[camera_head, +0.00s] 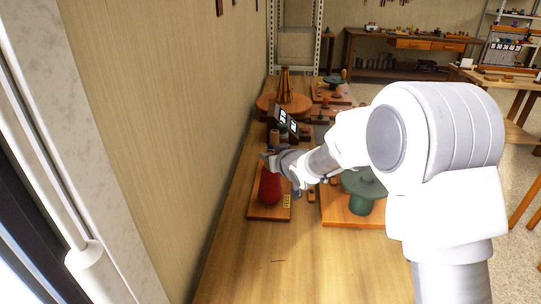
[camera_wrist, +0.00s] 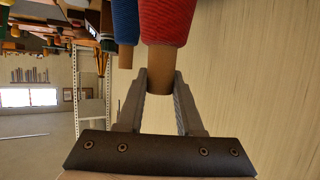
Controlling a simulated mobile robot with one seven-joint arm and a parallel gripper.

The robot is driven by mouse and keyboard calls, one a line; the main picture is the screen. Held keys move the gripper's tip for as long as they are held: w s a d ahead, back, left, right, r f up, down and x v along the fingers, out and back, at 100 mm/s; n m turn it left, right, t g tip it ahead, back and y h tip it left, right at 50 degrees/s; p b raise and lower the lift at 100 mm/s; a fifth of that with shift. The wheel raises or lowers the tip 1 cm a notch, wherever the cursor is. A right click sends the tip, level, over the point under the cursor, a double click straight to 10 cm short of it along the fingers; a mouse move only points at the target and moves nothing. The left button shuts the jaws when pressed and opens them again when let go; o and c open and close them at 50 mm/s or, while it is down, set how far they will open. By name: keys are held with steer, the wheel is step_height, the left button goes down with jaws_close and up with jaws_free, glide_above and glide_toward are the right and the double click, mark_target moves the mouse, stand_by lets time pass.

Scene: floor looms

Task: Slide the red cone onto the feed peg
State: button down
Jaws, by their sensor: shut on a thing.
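The red cone (camera_head: 270,188) is at a wooden board on the near left part of the long table; I cannot tell whether it touches the board. In the wrist view the red cone (camera_wrist: 165,22) shows wound red yarn and a bare brown end between the fingers. My gripper (camera_wrist: 160,76) is shut on that brown end; in the head view my gripper (camera_head: 268,160) is at the cone's top. I cannot make out which part is the feed peg; my arm hides some of the table.
A blue cone (camera_wrist: 125,22) is close beside the red one in the wrist view. A dark green stand (camera_head: 361,193) on a wooden board is to the right.

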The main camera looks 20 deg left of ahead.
steer(key=shift+f+b, duration=0.9)
steer(key=shift+f, duration=0.05)
steer(key=shift+c, duration=2.4)
jaws_free()
steer(key=shift+f, duration=0.15)
steer(key=shift+s+d+r, duration=0.1)
steer(key=shift+d+r, duration=0.05)
steer(key=shift+r, duration=0.05)
steer(key=p+v, duration=0.2)
steer(key=v, duration=1.5)
steer(key=shift+f, duration=0.15)
steer(key=shift+p, duration=0.3)
